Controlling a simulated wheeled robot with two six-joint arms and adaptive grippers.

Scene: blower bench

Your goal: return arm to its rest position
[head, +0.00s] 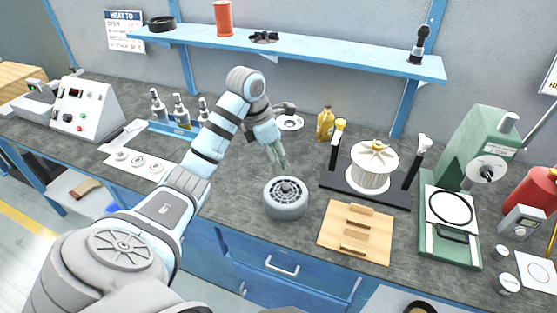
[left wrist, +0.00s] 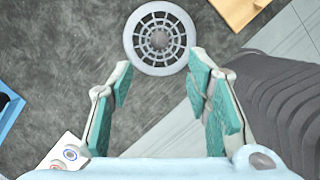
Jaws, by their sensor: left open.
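My left arm reaches in from the left in the head view. Its gripper (head: 277,157) points down over the bench, above and slightly behind a grey round blower wheel (head: 286,198) with a finned hub. In the left wrist view my left gripper (left wrist: 158,85) has its two teal-padded fingers wide apart with nothing between them. The blower wheel (left wrist: 159,38) lies beyond the fingertips there, apart from them. My right gripper is in neither view.
A wooden board (head: 355,232) lies right of the wheel. Behind it a white spool (head: 372,166) stands on a black stand. A green press (head: 455,200) is at the right, a control box (head: 85,108) at the left. A blue shelf (head: 300,49) runs above the bench.

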